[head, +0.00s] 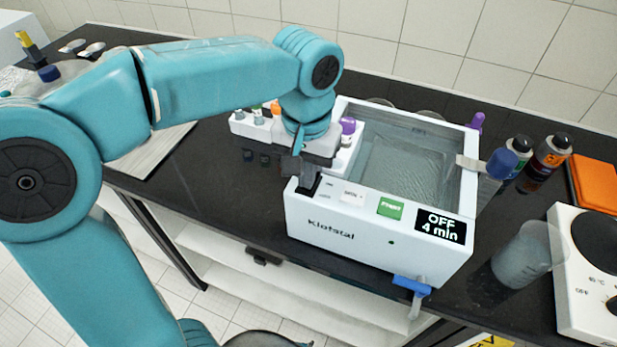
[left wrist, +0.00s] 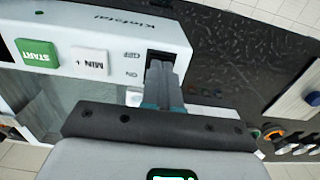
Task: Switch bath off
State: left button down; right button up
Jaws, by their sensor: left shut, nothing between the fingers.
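The white water bath (head: 335,233) stands on the black bench with clear water in its basin. Its display (head: 440,226) reads "OFF 4 min". Its front panel has a green START button (head: 390,208), a white MIN button (head: 352,197) and, at the left end, a black switch (left wrist: 158,57) with OFF and ON printed beside it. My left gripper (head: 306,180) is shut and empty, with its fingertips at this switch. In the left wrist view the fingers (left wrist: 163,75) cover part of the switch; I cannot tell contact or the switch's position. My right gripper is out of view.
A rack with small bottles (head: 254,123) stands just left of the bath. Right of it are dark bottles (head: 550,155), a beaker (head: 520,255), a white hotplate (head: 575,300) and an orange case (head: 597,185). A blue-handled drain tap (head: 411,284) juts from the bath's front.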

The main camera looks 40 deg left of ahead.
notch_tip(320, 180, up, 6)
jog(key=p, duration=0.6)
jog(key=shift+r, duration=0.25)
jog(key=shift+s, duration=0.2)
